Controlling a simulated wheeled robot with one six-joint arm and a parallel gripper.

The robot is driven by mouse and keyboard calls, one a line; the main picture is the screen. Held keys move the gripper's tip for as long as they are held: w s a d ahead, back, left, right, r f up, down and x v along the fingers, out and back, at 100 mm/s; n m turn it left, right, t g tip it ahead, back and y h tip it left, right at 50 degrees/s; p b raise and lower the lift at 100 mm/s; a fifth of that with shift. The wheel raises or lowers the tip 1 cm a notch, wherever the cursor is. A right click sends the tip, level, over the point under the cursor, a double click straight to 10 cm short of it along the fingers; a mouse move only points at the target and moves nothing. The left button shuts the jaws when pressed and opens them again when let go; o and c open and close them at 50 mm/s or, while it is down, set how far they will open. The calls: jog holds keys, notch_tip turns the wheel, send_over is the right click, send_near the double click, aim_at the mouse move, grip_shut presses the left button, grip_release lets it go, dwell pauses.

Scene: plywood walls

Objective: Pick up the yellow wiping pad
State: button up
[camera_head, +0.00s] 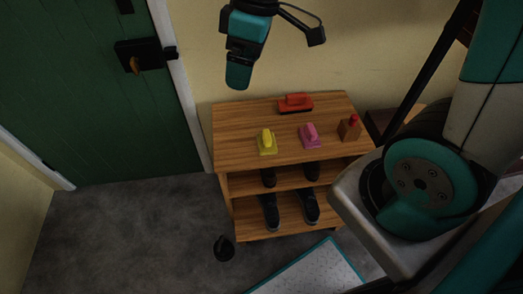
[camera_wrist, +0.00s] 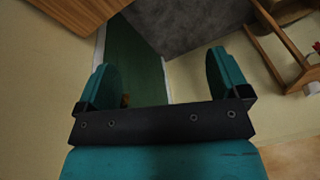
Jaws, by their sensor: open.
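The yellow wiping pad (camera_head: 266,142) lies on the left front part of the top of a wooden shelf unit (camera_head: 235,120), its raised yellow grip facing up. My gripper (camera_head: 239,76) is in the air near the wall, above and behind the yellow pad and clear of it. In the wrist view my gripper (camera_wrist: 165,75) shows its two teal fingers wide apart with nothing between them. The yellow pad does not show in the wrist view.
A pink pad (camera_head: 310,136), a red brush-like pad (camera_head: 295,103) and a wooden block with a red top (camera_head: 350,130) share the shelf top. Dark shoes (camera_head: 270,212) stand below. A green door (camera_head: 90,90) is left. A dark object (camera_head: 224,248) and pale mat (camera_head: 315,272) lie on the floor.

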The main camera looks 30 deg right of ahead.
jog(key=w+d+f+n+h+b, duration=0.15)
jog(key=w+d+f+b, duration=0.35)
jog(key=f, duration=0.6)
jog(key=w+d+f+n+h+b, duration=0.1)
jog(key=w+d+f+n+b, duration=0.15)
jog(key=w+d+f, duration=0.65)
jog(key=b, duration=0.2)
send_over(267, 135)
jog(key=f, duration=1.2)
jog(key=shift+w+f, duration=0.3)
jog(key=shift+f, duration=0.05)
jog(key=shift+s+f+b, duration=0.2)
jog(key=shift+f+b, duration=0.35)
jog(key=shift+f, duration=2.45)
jog(key=shift+c, duration=0.4)
jog(key=c, duration=0.9)
